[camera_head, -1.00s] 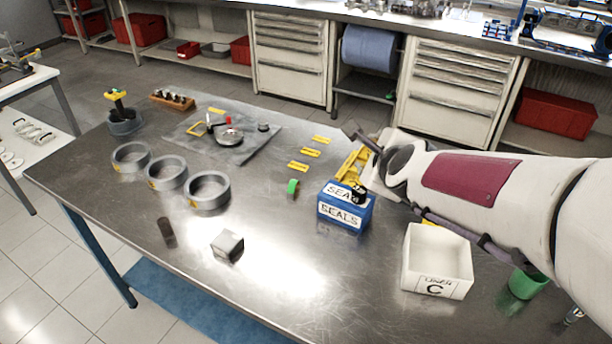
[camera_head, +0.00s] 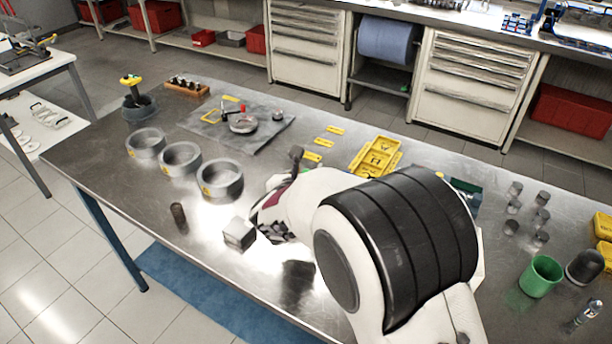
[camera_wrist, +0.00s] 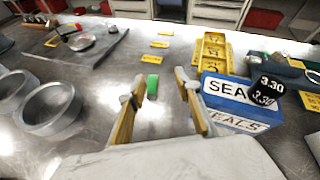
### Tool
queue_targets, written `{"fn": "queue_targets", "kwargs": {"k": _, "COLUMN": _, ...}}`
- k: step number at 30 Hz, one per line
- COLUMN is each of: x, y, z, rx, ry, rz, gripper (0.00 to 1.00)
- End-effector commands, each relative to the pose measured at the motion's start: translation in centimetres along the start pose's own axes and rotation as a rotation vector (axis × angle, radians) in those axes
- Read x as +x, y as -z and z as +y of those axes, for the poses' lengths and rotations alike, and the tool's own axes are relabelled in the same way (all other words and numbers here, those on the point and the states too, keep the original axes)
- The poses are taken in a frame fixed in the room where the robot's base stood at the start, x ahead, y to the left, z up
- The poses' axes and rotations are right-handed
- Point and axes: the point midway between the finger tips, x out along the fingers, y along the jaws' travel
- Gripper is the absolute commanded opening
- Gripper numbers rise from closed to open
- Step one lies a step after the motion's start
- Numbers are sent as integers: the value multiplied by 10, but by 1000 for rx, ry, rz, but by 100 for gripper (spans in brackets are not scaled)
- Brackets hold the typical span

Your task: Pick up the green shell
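The green shell (camera_wrist: 152,83) is a small bright green piece lying on the metal bench in the wrist view. It shows just beyond my gripper (camera_wrist: 162,88), close to the left fingertip and apart from the right one. My gripper's two yellow-sided fingers are spread, with nothing seen between them but bench. In the head view my arm covers most of the spot where the shell lies, and my fingers are largely hidden there.
Grey rings (camera_head: 220,178) stand at left, a small grey block (camera_head: 239,233) nearer. Yellow strips (camera_head: 326,141) and a yellow tray (camera_head: 376,155) lie beyond. A green cup (camera_head: 541,276) stands right.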

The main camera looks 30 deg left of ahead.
Motion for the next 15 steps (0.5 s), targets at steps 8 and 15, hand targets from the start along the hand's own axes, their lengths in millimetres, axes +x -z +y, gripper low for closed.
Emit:
{"fn": "queue_targets", "kwargs": {"k": 8, "x": 4, "y": 39, "z": 32, "rx": 173, "ry": 68, "rz": -11, "gripper": 33}}
{"fn": "queue_targets", "kwargs": {"k": 15, "x": 4, "y": 45, "z": 36, "rx": 208, "ry": 83, "rz": -16, "gripper": 33}}
